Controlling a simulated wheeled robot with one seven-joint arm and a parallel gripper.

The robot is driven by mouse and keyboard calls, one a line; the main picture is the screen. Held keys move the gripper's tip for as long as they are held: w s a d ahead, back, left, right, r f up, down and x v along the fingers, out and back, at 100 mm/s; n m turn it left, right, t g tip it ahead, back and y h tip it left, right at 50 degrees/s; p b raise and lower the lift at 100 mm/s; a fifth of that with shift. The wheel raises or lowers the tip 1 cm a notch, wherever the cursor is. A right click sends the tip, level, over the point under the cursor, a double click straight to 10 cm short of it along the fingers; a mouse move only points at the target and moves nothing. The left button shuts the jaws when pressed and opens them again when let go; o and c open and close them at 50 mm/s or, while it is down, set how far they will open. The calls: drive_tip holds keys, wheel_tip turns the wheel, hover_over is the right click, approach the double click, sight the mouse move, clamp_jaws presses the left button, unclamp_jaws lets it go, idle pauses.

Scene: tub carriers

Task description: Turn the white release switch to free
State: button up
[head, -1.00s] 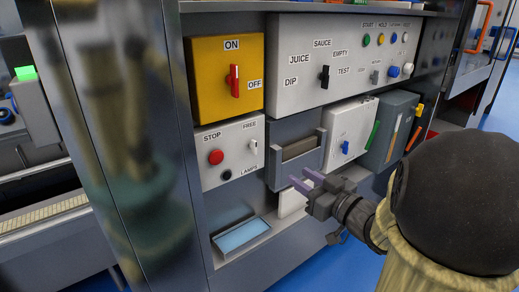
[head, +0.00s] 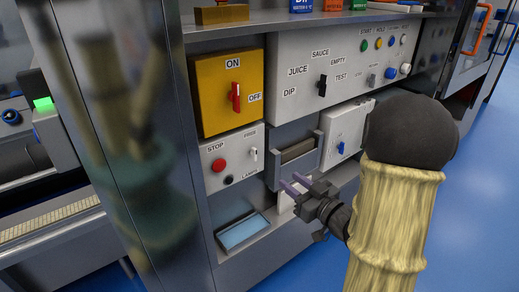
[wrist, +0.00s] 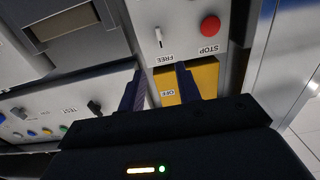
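The white release switch (head: 254,154) is a small lever on a white box (head: 211,177), below the FREE label and right of the red STOP button (head: 219,165). The lever looks roughly upright; its exact setting is too small to tell. In the wrist view, which is upside down, the switch (wrist: 158,37) stands just beyond the FREE label. My gripper (head: 291,181) is open and empty, below and to the right of the switch, apart from it. In the wrist view my gripper (wrist: 161,70) has its two fingers spread, with the switch ahead of the gap.
A yellow box (head: 215,95) with a red ON/OFF handle (head: 236,97) sits directly above. A grey holder (head: 276,160) and a white box with a blue switch (head: 341,148) are to the right. A blue-faced tray (head: 243,233) is below. A steel side panel bounds the left.

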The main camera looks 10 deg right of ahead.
sight(256, 155)
drive_tip(key=shift+w+a+r+p, duration=0.1)
drive_tip(key=shift+r+p, duration=0.1)
drive_tip(key=shift+p, duration=0.55)
drive_tip(key=p+x, duration=0.2)
drive_tip(key=x, duration=1.2)
drive_tip(key=shift+w+f+p, duration=0.2)
drive_tip(key=shift+p, duration=0.15)
clamp_jaws()
